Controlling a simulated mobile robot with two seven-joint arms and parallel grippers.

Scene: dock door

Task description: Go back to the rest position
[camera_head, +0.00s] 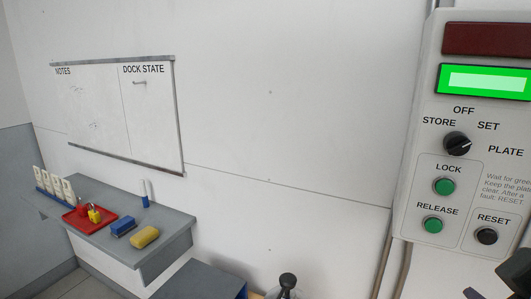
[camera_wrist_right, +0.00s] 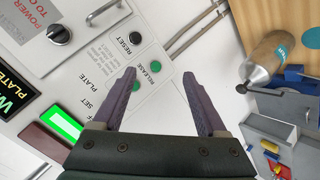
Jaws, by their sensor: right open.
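My right gripper (camera_wrist_right: 159,75) is open and empty, its two purple fingers spread apart in the right wrist view. In the head view only a small part of it shows at the lower right edge, in front of the wall below the control panel (camera_head: 407,190). In the wrist view the panel's face (camera_wrist_right: 160,100) lies beyond the fingers; I cannot tell the exact gap. The panel has a lit green display (camera_head: 488,82), a black selector knob (camera_head: 457,143), green LOCK (camera_head: 444,186) and RELEASE (camera_head: 433,225) buttons and a black RESET button (camera_head: 486,236). My left gripper is not in view.
A whiteboard (camera_head: 150,110) hangs above. A black-topped object (camera_head: 288,281) stands at the bottom. The middle wall is bare.

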